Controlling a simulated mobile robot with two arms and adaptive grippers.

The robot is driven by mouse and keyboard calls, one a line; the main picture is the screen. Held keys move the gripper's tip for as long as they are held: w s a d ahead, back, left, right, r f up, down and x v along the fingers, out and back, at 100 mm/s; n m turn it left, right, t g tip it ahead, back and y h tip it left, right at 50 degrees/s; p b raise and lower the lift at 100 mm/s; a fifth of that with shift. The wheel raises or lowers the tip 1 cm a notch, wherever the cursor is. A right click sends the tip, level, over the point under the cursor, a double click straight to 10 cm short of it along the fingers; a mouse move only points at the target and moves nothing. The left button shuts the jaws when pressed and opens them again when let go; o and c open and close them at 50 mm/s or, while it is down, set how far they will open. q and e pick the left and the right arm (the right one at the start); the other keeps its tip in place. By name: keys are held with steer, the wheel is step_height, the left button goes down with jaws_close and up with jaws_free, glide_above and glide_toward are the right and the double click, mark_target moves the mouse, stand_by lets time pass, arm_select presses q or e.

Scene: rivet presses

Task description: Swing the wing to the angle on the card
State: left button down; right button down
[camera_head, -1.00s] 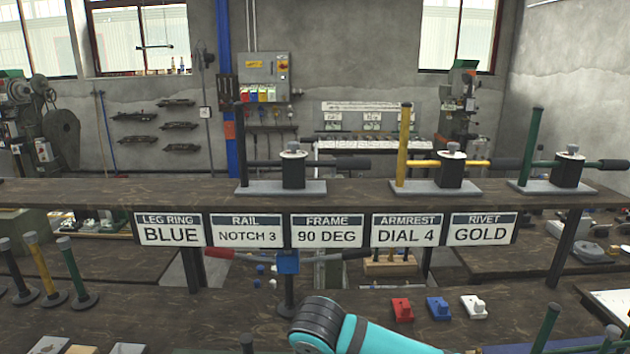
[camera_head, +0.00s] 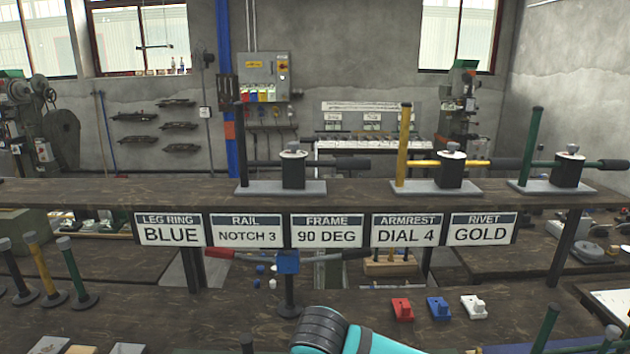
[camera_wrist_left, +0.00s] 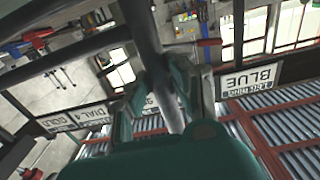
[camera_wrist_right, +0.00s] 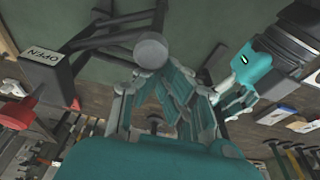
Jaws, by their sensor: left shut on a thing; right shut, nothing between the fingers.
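The card headed FRAME (camera_head: 327,231) reads 90 DEG and hangs on the front of the dark shelf in the head view. In the left wrist view my left gripper (camera_wrist_left: 172,105) is shut on a dark grey tube (camera_wrist_left: 142,28), which runs up out of the picture. Whether this tube is the wing I cannot tell. In the right wrist view my right gripper (camera_wrist_right: 180,95) is shut and empty, below the round end of a dark tube frame (camera_wrist_right: 110,38). A teal part of my arm shows at the bottom of the head view; neither gripper's fingers show there.
Other cards hang beside it, such as LEG RING BLUE (camera_head: 170,230) and RIVET GOLD (camera_head: 481,230). A plate marked OPEN (camera_wrist_right: 45,65) stands left in the right wrist view. Red, blue and white blocks (camera_head: 438,308) lie on the bench. Posts (camera_head: 72,272) stand at left.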

steer(key=shift+s+d, duration=0.1)
steer(key=shift+s, duration=0.2)
stand_by(0.4)
steer(key=shift+s+d, duration=0.25)
steer(key=shift+s, duration=0.4)
steer(key=shift+s+d, duration=0.35)
steer(key=shift+s, duration=0.25)
steer(key=shift+s+d, duration=0.3)
steer(key=shift+s, duration=0.3)
steer(key=shift+s+d, duration=0.1)
steer(key=shift+s, duration=0.05)
steer(key=shift+s+d, duration=0.6)
steer(key=shift+s, duration=0.05)
steer(key=shift+s+d, duration=0.1)
stand_by(0.3)
